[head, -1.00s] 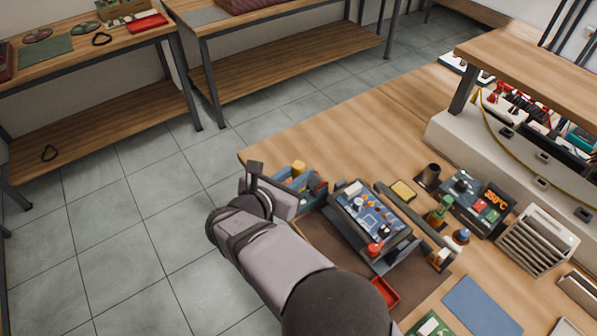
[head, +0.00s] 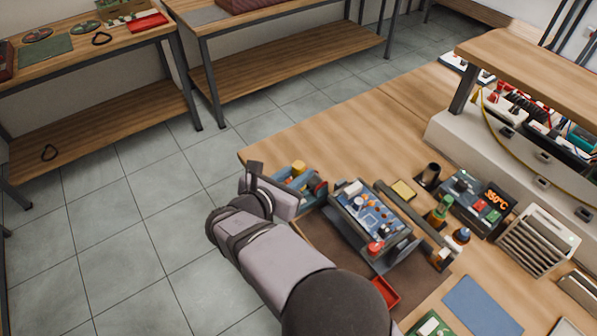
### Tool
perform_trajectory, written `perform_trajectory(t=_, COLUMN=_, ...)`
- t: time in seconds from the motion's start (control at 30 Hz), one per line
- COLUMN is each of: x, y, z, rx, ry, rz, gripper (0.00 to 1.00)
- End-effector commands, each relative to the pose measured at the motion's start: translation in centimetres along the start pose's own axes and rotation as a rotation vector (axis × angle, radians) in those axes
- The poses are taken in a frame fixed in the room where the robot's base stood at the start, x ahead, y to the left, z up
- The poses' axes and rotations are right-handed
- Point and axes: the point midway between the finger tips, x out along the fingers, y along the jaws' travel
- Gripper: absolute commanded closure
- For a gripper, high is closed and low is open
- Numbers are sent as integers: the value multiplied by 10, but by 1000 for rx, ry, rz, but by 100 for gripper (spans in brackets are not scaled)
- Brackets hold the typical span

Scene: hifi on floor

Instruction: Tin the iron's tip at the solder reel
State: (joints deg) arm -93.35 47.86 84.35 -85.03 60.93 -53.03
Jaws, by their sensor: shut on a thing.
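My gripper (head: 266,186) is over the bench's left edge, beside the blue tool holder. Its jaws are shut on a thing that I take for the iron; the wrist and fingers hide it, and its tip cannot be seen. The solder reel cannot be picked out for certain. The soldering station (head: 478,204) at the right has a lit orange display that seems to read 350 °C. A dark round holder (head: 429,176) stands left of it, with no iron visible in it. A yellow sponge (head: 403,190) lies in front of the holder.
A blue holder (head: 318,198) with tools and a yellow cylinder stands close to my gripper. A circuit board in a frame (head: 370,218) is right of it, on a brown mat (head: 322,238). Bottles (head: 441,208) and a vented box (head: 537,240) stand farther right. The bench's back left is clear.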

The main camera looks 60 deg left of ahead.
Motion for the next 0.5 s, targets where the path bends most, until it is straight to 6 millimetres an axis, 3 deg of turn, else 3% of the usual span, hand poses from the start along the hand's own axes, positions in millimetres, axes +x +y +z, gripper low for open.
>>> perform_trajectory(t=0.5, x=2, y=0, z=-6, rx=0, ry=-1, rz=0, gripper=98)
